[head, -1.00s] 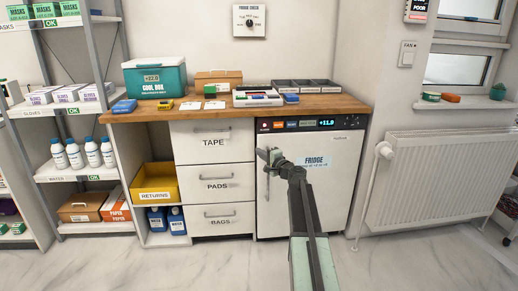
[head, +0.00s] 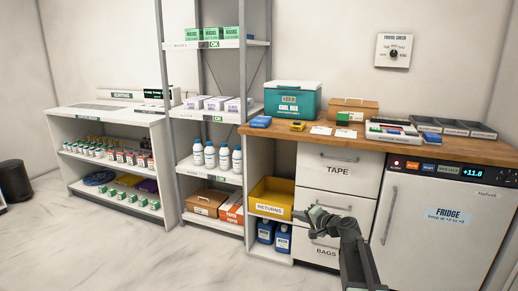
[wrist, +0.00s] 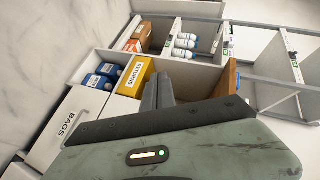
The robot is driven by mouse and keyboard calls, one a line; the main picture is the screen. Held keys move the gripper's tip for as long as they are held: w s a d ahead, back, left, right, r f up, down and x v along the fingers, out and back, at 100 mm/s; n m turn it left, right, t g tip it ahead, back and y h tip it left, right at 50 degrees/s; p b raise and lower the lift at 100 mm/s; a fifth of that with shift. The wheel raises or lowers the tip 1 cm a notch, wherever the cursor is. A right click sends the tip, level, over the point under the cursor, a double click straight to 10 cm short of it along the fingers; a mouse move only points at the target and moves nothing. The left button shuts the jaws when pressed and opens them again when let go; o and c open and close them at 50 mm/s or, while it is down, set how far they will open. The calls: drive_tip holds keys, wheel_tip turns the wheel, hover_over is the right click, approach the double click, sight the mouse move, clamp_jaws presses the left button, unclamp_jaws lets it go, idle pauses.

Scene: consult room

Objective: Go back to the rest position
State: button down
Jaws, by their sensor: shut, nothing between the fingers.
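My gripper (head: 314,216) is in front of the drawer column, at the height of the pads drawer, whose label it hides. It is shut and empty. In the wrist view its closed fingers (wrist: 158,92) point toward the yellow returns bin (wrist: 136,77) and the shelves beyond. It appears apart from the furniture. My arm reaches in from the bottom of the head view, left of the fridge (head: 445,230).
A wooden counter (head: 290,135) carries a teal cool box (head: 293,101), trays and small packs. The yellow returns bin (head: 270,197) sits above blue water bottles (head: 265,231). A grey shelf rack (head: 215,175) and low white shelf (head: 115,112) stand left.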

drive_tip(key=s+a+f+n+g+h, duration=0.1)
drive_tip(key=s+a+f+n+g, duration=0.25)
drive_tip(key=s+f, duration=0.35)
drive_tip(key=s+a+f+n+g+h, duration=0.1)
drive_tip(key=s+a+f+n+g, duration=0.3)
drive_tip(key=s, duration=0.5)
drive_tip(key=s+d+f+g+h, duration=0.2)
drive_tip(key=s+d+f+h, duration=0.15)
drive_tip(key=s, duration=0.35)
drive_tip(key=s+d+f+g+h, duration=0.2)
drive_tip(key=s+d, duration=0.3)
drive_tip(key=s, duration=0.1)
wheel_tip(320, 180, up, 35)
drive_tip(key=s+p, duration=0.1)
drive_tip(key=p, duration=3.4)
